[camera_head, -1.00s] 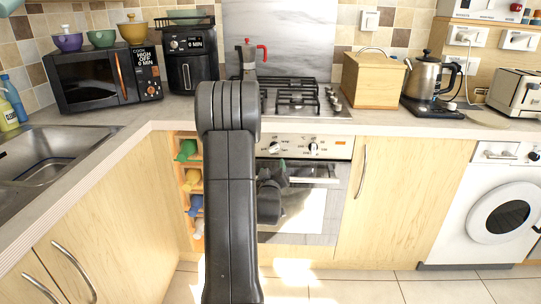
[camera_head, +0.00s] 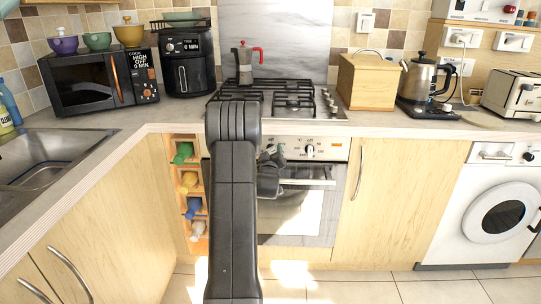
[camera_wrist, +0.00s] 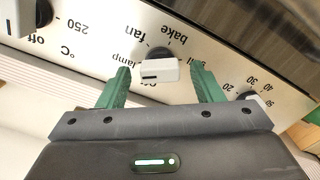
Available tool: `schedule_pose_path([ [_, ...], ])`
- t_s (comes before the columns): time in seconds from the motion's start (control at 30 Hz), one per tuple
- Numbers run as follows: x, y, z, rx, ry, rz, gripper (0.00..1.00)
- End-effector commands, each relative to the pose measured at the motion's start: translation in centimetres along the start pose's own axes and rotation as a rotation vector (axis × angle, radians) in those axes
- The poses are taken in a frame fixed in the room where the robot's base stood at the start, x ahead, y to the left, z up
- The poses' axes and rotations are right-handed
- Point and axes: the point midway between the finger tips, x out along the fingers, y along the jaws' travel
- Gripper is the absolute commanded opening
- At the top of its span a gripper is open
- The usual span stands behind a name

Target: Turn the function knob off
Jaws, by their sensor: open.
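The function knob (camera_wrist: 158,70), a light grey bar grip on a dark base, is on the oven's control panel. Labels such as lamp, fan and bake surround it in the wrist view. My gripper (camera_wrist: 160,80) is open, with one green finger on each side of the knob. The fingertips are beside it, with visible gaps; I cannot tell the depth. In the head view my gripper (camera_head: 271,158) is in front of the oven panel and hides the function knob.
A temperature knob (camera_wrist: 28,16) is at upper left and a timer knob (camera_wrist: 250,96) at right in the wrist view. Below the panel is the oven handle (camera_head: 305,182). The hob (camera_head: 290,100) and worktop are above. Floor in front is clear.

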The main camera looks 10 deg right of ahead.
Motion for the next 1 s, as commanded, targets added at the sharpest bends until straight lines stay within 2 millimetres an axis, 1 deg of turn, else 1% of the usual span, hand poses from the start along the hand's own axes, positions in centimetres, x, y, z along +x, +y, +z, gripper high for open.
schedule_pose_path([
  [0.1,-0.02,0.0,0.0,0.0,0.0,0.0,0.6],
  [0.13,-0.02,-0.01,0.0,0.0,0.0,0.0,0.56],
  [0.33,-0.04,-0.01,0.0,0.0,0.0,0.0,0.17],
  [0.37,-0.04,-0.01,-0.01,0.0,0.0,0.0,0.15],
  [0.67,-0.04,-0.09,0.11,-0.035,0.0,0.0,0.15],
  [0.87,-0.02,-0.18,0.25,-0.139,0.001,0.001,0.15],
  [1.0,-0.02,-0.21,0.31,-0.251,0.001,0.001,0.15],
])
